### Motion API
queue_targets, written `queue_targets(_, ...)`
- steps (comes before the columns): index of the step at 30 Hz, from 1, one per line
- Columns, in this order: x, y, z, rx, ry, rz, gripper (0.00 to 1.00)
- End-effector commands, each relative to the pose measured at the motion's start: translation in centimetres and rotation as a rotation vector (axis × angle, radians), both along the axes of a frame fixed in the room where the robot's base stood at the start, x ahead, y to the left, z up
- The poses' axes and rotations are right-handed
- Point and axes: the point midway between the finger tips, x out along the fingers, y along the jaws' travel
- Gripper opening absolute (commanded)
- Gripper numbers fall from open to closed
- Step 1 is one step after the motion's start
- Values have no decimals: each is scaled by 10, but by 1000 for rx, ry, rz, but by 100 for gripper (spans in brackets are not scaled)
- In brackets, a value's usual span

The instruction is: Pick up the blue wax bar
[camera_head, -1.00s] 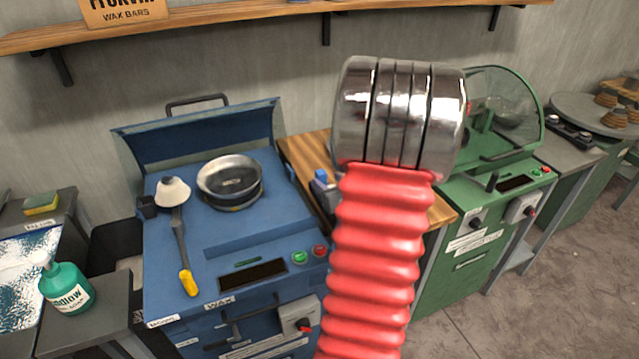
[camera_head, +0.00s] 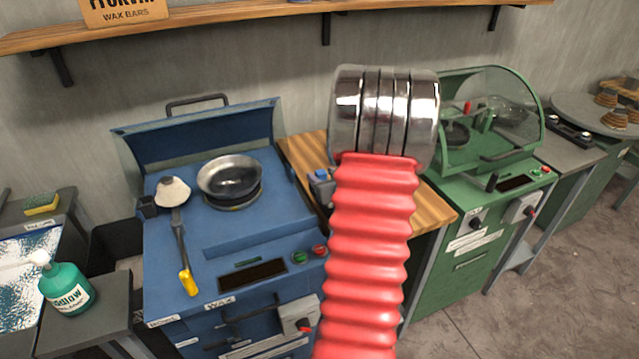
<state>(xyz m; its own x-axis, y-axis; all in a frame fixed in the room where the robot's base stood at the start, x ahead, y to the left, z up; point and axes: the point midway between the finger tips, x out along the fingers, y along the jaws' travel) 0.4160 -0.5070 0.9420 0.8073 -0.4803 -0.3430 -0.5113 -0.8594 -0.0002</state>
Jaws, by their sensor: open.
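A small blue piece (camera_head: 321,174), which looks like the blue wax bar, sits in a grey holder (camera_head: 322,191) on the wooden surface between the blue and green machines. It is just left of my arm, which hides part of the surface behind it. My arm shows as a red ribbed sleeve topped by a shiny metal segment. No gripper jaws show; they are hidden or outside the view. I cannot tell how far they are from the blue piece.
The blue machine (camera_head: 225,235) carries a metal bowl (camera_head: 230,178) and a yellow-handled tool (camera_head: 182,250). The green machine (camera_head: 470,215) with a clear hood stands right. A teal bottle (camera_head: 66,288) stands left. A wooden shelf (camera_head: 250,17) runs above.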

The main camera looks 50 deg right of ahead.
Motion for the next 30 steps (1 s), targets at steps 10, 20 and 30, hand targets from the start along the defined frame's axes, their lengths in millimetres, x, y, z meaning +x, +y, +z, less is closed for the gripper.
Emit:
queue_targets(10,0,0,0,0,0,0,45)
queue_targets(20,0,0,0,0,0,0,30)
queue_targets(30,0,1,0,0,0,1,6)
